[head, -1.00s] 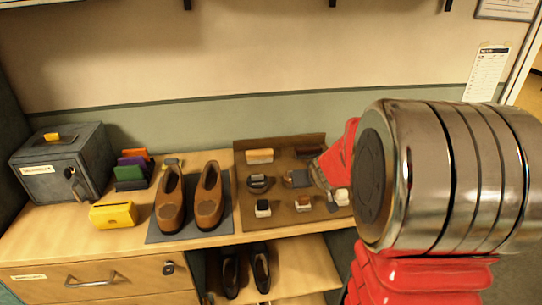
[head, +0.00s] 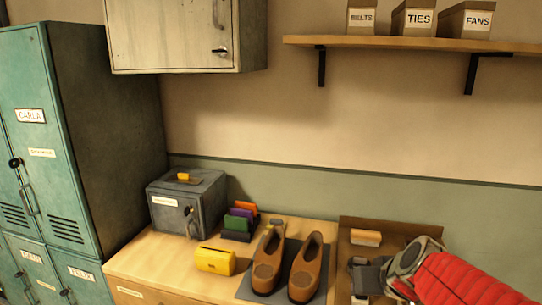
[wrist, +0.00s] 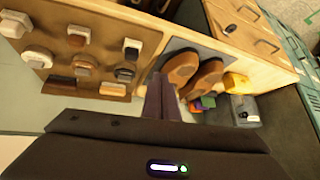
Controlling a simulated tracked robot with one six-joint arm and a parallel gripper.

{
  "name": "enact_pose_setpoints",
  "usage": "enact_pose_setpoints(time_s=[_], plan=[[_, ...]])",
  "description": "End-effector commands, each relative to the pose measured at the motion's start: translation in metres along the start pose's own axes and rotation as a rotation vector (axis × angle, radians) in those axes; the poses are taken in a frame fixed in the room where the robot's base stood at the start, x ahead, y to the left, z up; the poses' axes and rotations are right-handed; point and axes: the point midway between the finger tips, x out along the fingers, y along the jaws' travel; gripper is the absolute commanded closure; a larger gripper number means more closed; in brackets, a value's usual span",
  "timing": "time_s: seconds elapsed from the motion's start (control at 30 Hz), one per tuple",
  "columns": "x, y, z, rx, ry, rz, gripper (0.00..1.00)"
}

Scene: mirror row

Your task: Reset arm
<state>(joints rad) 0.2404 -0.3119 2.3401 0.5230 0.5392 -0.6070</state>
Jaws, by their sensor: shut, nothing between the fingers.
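My gripper is shut and empty. In the wrist view its two dark fingers (wrist: 162,85) lie together in front of the brown shoes (wrist: 190,72), with the tips over the edge of the grey mat. In the head view my red arm reaches in from the lower right, over the brown tray (head: 345,230); the fingers are hard to make out there. The brown shoes (head: 287,268) stand side by side on the grey mat (head: 250,292), left of my arm.
A yellow box (head: 215,261), a rack of coloured cards (head: 238,222) and a grey lockbox (head: 187,203) stand left of the shoes. The tray holds several brushes (wrist: 85,65). Teal lockers (head: 45,130) stand at left. A cabinet (head: 180,35) and a shelf (head: 400,44) hang above.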

Motion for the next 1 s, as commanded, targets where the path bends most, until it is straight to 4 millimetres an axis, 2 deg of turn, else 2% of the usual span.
enact_pose_setpoints(time_s=[0.1, 0.3, 0.6, 0.77, 1.0], plan=[[-0.02, -0.022, 0.018, -0.022, -0.032, -0.012, 1.0], [-0.051, -0.045, 0.054, -0.04, -0.094, 0.0, 1.0], [-0.093, -0.052, 0.107, -0.045, -0.161, 0.078, 1.0], [-0.103, -0.049, 0.121, -0.039, -0.175, 0.111, 1.0], [-0.104, -0.048, 0.123, -0.036, -0.178, 0.118, 1.0]])
